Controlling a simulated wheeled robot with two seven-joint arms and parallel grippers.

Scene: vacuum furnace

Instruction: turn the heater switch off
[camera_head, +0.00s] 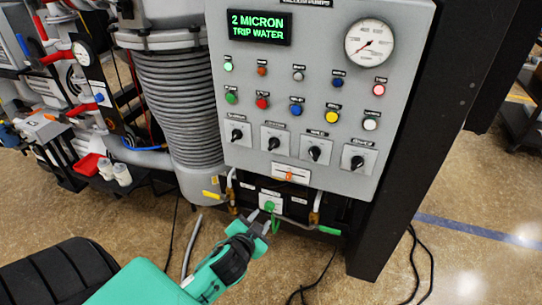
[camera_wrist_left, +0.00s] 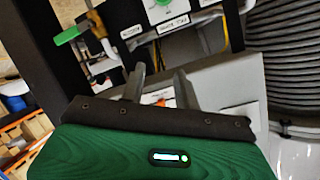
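The grey control panel (camera_head: 310,70) carries a row of black rotary switches, with the rightmost one (camera_head: 357,162) near its lower right corner. Their small labels are too blurred to read, so I cannot tell which is the heater switch. A small orange switch (camera_head: 289,176) sits on a white plate below that row; an orange part (camera_wrist_left: 163,100) shows between my fingers in the left wrist view. My left gripper (camera_head: 262,222) is open and empty, just below the panel, near a green knob (camera_head: 270,206). Its two fingers (camera_wrist_left: 160,72) stand apart. My right gripper is out of view.
A ribbed grey column (camera_head: 178,100) stands left. Black cables lie on the floor (camera_head: 470,265), which is otherwise open at right.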

